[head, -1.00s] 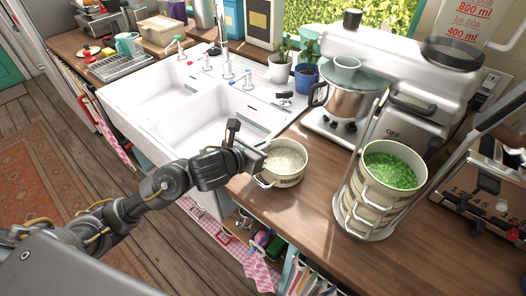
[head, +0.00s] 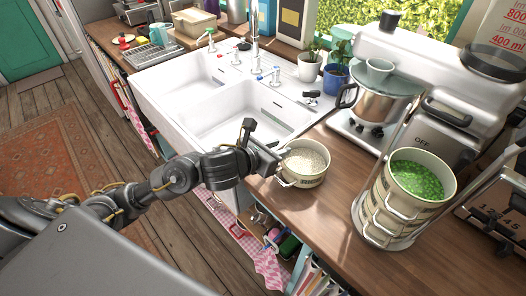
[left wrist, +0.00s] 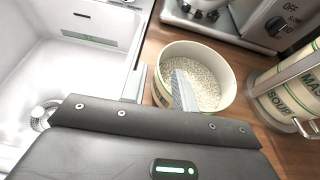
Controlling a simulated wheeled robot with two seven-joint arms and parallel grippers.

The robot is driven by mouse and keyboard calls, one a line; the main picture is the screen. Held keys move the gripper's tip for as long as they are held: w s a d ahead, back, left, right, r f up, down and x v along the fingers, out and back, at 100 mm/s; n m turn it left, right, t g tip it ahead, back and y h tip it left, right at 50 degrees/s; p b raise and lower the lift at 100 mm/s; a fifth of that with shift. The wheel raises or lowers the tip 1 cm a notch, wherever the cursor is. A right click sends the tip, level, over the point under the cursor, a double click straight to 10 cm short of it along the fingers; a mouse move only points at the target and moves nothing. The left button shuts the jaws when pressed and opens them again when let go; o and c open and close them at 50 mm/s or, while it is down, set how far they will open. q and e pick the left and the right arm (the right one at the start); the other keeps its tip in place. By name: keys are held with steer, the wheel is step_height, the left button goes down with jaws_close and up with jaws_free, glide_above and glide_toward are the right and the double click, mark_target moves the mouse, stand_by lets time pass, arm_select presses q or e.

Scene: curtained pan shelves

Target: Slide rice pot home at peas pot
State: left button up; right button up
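The rice pot (head: 304,178), a cream enamel pot filled with white rice, stands on the wooden counter beside the sink. My left gripper (head: 275,155) is at its left rim. In the left wrist view, the rice pot (left wrist: 222,108) shows with one finger inside over the rice and the other outside. The rim runs between these fingers, with a visible gap. The peas pot (head: 446,190), full of green peas, tops a stack of labelled cream pots in a wire carrier to the right. Part of the stack (left wrist: 290,95) shows in the left wrist view. My right gripper is not seen.
A white double sink (head: 215,100) lies left of the rice pot. A stand mixer (head: 440,75) with a steel bowl (head: 376,103) stands behind. Bare counter (head: 335,205) lies between the rice pot and the stack. The counter's front edge is close to the rice pot.

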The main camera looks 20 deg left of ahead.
arm_select(q)
steer(key=p+v, duration=0.5)
steer(key=v, duration=0.2)
steer(key=shift+s, duration=0.3)
steer(key=shift+a+r, duration=0.1)
